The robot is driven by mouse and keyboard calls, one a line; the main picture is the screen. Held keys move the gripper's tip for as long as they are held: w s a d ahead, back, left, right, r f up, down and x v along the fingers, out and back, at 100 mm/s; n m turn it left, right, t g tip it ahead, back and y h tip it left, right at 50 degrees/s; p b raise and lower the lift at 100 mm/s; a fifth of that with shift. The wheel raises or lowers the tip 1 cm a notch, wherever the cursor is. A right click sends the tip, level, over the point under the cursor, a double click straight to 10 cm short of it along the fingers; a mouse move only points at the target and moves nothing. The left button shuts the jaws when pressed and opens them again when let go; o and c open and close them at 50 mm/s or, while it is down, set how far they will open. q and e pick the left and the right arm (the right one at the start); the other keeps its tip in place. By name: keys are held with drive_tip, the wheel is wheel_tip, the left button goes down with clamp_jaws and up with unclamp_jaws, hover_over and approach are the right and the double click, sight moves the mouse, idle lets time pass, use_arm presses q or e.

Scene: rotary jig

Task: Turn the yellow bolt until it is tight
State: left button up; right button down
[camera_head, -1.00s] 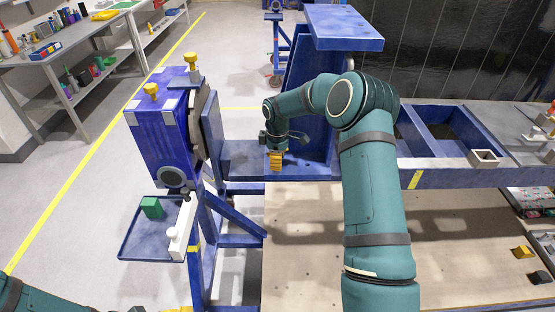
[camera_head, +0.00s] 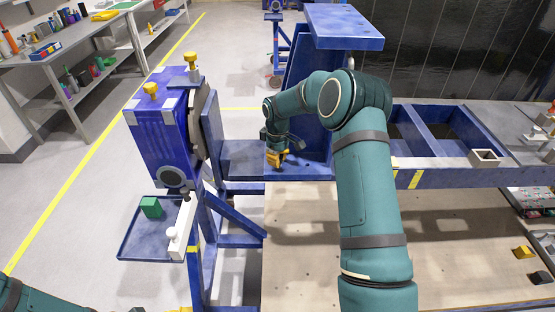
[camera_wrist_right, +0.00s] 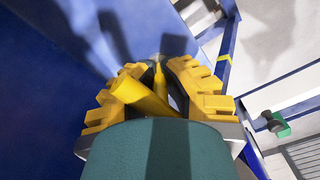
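My right gripper (camera_head: 278,159) is low at the blue bracket beside the rotary jig (camera_head: 160,130), pointing down. In the right wrist view its yellow-padded fingers (camera_wrist_right: 156,68) converge around a yellow bolt (camera_wrist_right: 142,94) with a thick bar and a thinner stem. The bar lies slanted between the fingers, near the left one; a narrow gap shows on the right. Whether the pads press on it is unclear. In the head view this bolt is hidden by the gripper. Two other yellow bolts stand on the jig's top, one front left (camera_head: 151,89), one behind (camera_head: 191,61). My left gripper is out of view.
A blue tray (camera_head: 135,244) with a green block (camera_head: 150,207) hangs at the jig's front, beside a white bar (camera_head: 182,230). A tall blue bracket (camera_head: 345,28) rises behind my right arm. The wooden board (camera_head: 300,270) below is largely clear.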

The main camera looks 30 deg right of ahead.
drive_tip(key=c, duration=1)
unclamp_jaws()
wheel_tip(320, 180, up, 12)
drive_tip(key=shift+r, duration=0.1)
